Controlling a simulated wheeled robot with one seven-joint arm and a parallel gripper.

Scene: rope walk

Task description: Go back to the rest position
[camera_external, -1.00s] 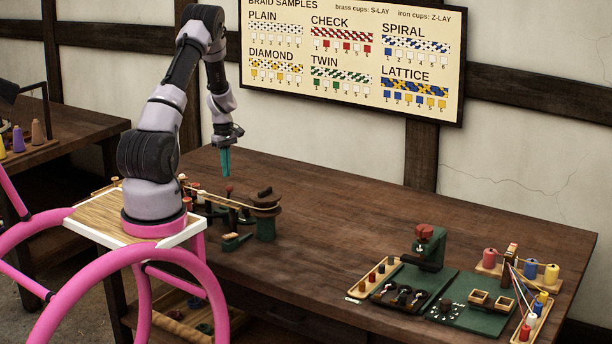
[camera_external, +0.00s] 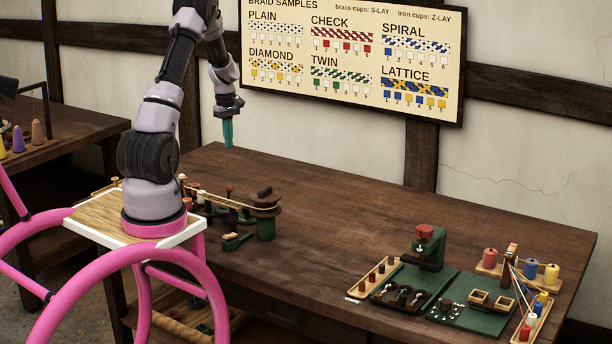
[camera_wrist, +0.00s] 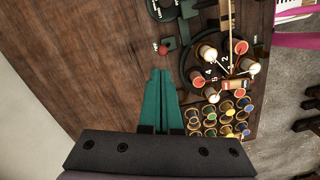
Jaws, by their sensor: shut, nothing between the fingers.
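My gripper (camera_external: 228,133) hangs with its teal fingers pointing down, above the far left part of the wooden table (camera_external: 330,215). In the wrist view the two teal fingers (camera_wrist: 162,100) lie together, shut with nothing between them. The fingertips are clear of the tabletop and of the rope-making gear below.
A green stand with a wooden top (camera_external: 266,215) and a stretched rope is below and right of my gripper. The wrist view shows a ring of bobbins (camera_wrist: 222,68) and a rack of spools (camera_wrist: 222,117). A green press (camera_external: 428,250) stands further right. The table's middle is clear.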

